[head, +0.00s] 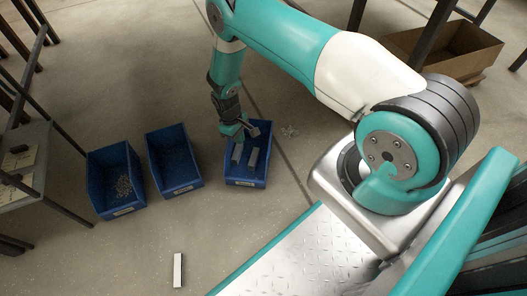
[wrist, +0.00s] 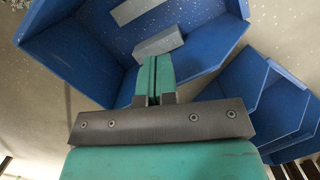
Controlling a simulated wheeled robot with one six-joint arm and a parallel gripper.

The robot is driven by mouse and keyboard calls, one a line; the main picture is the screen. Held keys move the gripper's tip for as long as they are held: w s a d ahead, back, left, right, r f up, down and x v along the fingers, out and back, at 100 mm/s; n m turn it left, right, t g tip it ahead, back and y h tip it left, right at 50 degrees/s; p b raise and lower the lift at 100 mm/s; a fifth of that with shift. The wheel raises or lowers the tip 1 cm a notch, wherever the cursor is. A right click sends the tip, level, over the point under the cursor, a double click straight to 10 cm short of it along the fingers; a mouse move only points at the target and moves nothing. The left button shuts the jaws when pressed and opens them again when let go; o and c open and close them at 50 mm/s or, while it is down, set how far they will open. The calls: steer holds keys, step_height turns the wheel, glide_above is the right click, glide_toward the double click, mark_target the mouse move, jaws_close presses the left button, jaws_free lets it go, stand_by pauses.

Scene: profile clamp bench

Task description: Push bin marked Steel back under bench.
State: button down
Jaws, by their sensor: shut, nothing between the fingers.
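Three blue open bins stand on the floor in the head view. The right bin (head: 231,181) holds grey metal bars (head: 252,159), the middle bin (head: 181,189) looks empty, and the left bin (head: 117,212) holds small grey bits. Each front has a pale label, too small to read, so I cannot tell which is marked Steel. My gripper (head: 243,131) is shut and empty at the right bin, over its far part. In the wrist view my fingertips (wrist: 154,62) point at that bin (wrist: 75,50) and its bars; contact is unclear.
A metal-legged bench with a low shelf (head: 23,168) stands at the left. A cardboard box (head: 455,52) stands at the back right. Small debris (head: 289,131) lies right of the right bin.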

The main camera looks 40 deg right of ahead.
steer(key=s+d+f+b, duration=0.1)
steer(key=s+d+b, duration=0.2)
steer(key=s, duration=0.7)
steer(key=shift+s+d+f+b, duration=0.15)
steer(key=shift+s+d+b, duration=0.1)
steer(key=shift+d+b, duration=0.15)
steer(key=shift+f, duration=0.15)
